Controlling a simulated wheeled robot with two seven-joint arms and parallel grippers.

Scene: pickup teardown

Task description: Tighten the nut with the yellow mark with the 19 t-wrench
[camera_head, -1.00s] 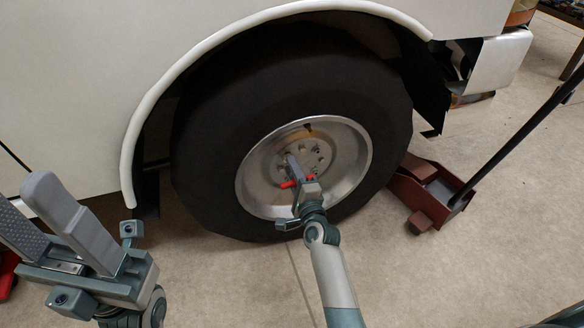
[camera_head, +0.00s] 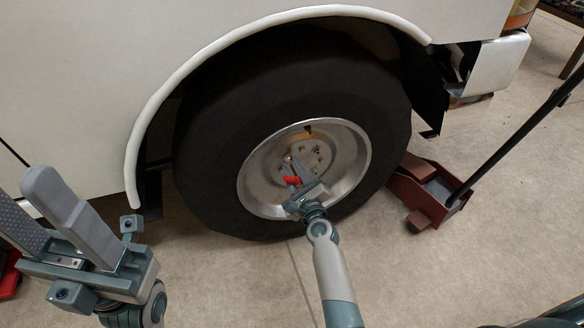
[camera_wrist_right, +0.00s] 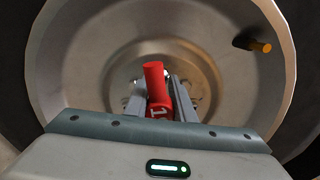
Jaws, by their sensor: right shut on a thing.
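The T-wrench (camera_head: 292,180) has a red handle and shows in front of the wheel hub. In the right wrist view the red handle (camera_wrist_right: 155,85) stands between the fingers, with part of a white number on it. My right gripper (camera_head: 297,184) is shut on the T-wrench; its fingers also show in the right wrist view (camera_wrist_right: 159,103). The wrench's far end and the nut under it are hidden. I cannot make out the nut with the yellow mark. My left gripper (camera_head: 24,200) is open and empty at the lower left, away from the wheel.
The silver rim (camera_head: 351,150) sits in a black tire (camera_head: 215,140) under the white truck's fender (camera_head: 165,95). An orange-yellow valve cap (camera_wrist_right: 262,47) shows on the rim. A dark red floor jack (camera_head: 430,192) with a long black handle stands right of the tire. Floor in front is clear.

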